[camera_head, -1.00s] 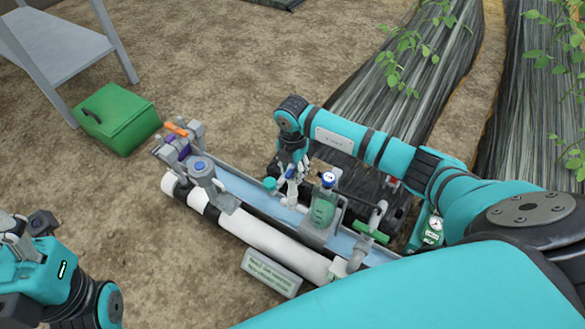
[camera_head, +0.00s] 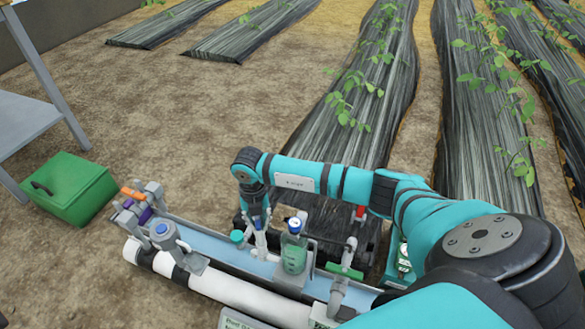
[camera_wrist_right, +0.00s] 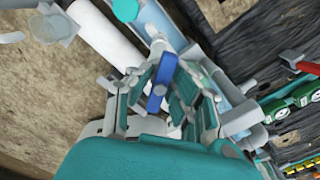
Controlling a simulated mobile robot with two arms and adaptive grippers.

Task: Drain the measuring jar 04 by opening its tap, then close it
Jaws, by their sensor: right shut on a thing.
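A clear jar with green liquid and a blue cap (camera_head: 294,252) stands upright on the skid; I cannot read a number on it. My right gripper (camera_head: 260,226) points down just left of this jar. In the right wrist view my right gripper (camera_wrist_right: 168,84) has its fingers closed around a blue lever (camera_wrist_right: 157,90), which looks like a tap handle. The fingers hide part of the lever and the tap body. I cannot tell from the pictures whether the tap is open. My left gripper is out of view.
A blue-capped grey fitting (camera_head: 161,230) and a teal-capped piece (camera_head: 237,237) are left of the gripper. A grey pipe with a green handle (camera_head: 345,271) stands to the right. A white pipe (camera_head: 245,297) runs along the front. A green box (camera_head: 70,188) lies on the soil.

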